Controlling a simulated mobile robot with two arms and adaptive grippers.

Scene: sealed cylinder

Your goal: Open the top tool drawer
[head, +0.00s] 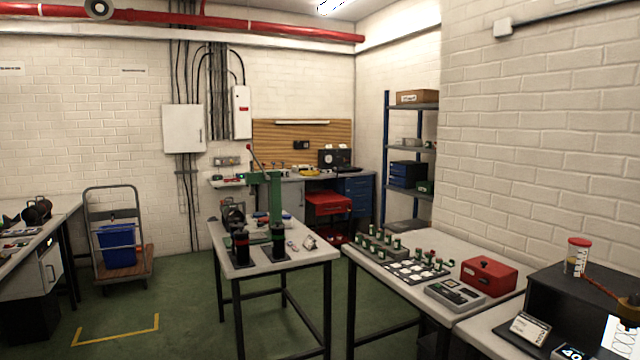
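Neither of my grippers is in view. Far off against the back wall, a blue drawer cabinet (357,193) stands under the right end of a workbench (285,179). Its stacked drawer fronts look flush, but it is too small to tell for certain. A red tool chest (329,203) stands to its left, with a red part jutting out at the top; I cannot tell whether that is a drawer. No label shows which one holds the tool drawer.
A table (310,257) with a green press (274,205) stands between me and the bench. Another table (400,243) on the right holds a red box (488,275). A trolley (123,270) with a blue bin (117,246) stands left. Green floor (185,295) is open between.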

